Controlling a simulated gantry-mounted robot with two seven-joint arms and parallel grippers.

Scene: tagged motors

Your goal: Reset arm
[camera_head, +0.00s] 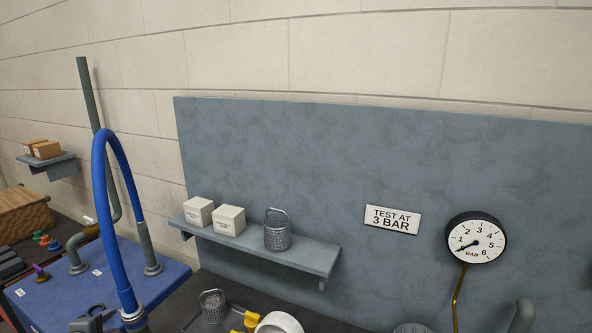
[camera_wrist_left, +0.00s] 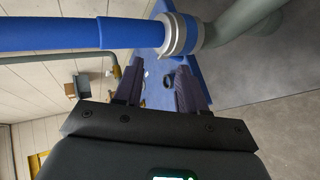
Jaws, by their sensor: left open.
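My left gripper (camera_head: 92,321) shows as a dark shape at the bottom left edge of the head view, close to the lower end of a blue hose (camera_head: 116,230). In the left wrist view its two dark fingers (camera_wrist_left: 158,85) stand apart with nothing between them. The blue hose (camera_wrist_left: 60,34) and its grey collar (camera_wrist_left: 182,34) cross above the fingers in that view. I cannot tell if the gripper touches the hose. My right gripper is not in view.
A blue bench (camera_head: 75,300) with grey pipes stands at left. A wall shelf (camera_head: 300,256) holds two white boxes (camera_head: 214,216) and a mesh basket (camera_head: 277,232). A pressure gauge (camera_head: 476,238) and a "TEST AT 3 BAR" sign (camera_head: 392,219) are at right.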

